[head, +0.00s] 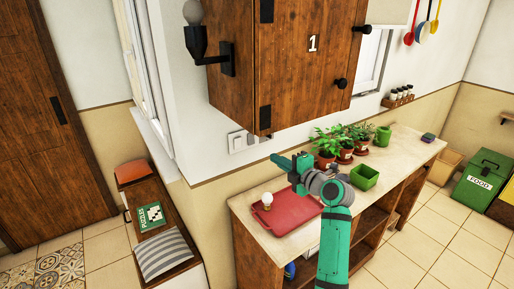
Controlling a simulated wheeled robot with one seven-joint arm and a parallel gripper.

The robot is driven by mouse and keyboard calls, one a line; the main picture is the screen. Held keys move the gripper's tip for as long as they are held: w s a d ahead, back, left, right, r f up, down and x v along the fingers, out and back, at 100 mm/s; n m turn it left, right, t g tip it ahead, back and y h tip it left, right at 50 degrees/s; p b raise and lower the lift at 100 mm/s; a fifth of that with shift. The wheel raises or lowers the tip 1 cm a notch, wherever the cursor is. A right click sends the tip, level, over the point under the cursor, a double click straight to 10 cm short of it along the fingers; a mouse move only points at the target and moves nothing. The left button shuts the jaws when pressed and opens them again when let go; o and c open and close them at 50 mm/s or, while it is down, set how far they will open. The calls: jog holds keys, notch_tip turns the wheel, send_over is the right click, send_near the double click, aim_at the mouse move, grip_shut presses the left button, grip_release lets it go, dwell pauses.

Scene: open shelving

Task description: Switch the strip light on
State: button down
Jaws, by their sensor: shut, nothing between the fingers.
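A white wall switch plate (238,141) is on the wall below the wooden cabinet, left of the counter's plants. No strip light can be made out in this view; the underside of the cabinet is hidden. My gripper (280,161) is shut and empty. It points left above the red tray, to the right of and lower in the picture than the switch plate, apparently apart from it. The switch's position is too small to tell.
The wooden cabinet (285,60) marked 1 hangs above. A black wall lamp (212,58) with a bulb juts left of it.

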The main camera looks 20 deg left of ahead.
aim_at(252, 144)
jog(key=x, duration=1.2)
jog(key=shift+w+a, duration=0.15)
jog(key=shift+w, duration=0.3)
jog(key=shift+w+a+f, duration=0.1)
jog(key=shift+w+a, duration=0.1)
jog(key=shift+a, duration=0.15)
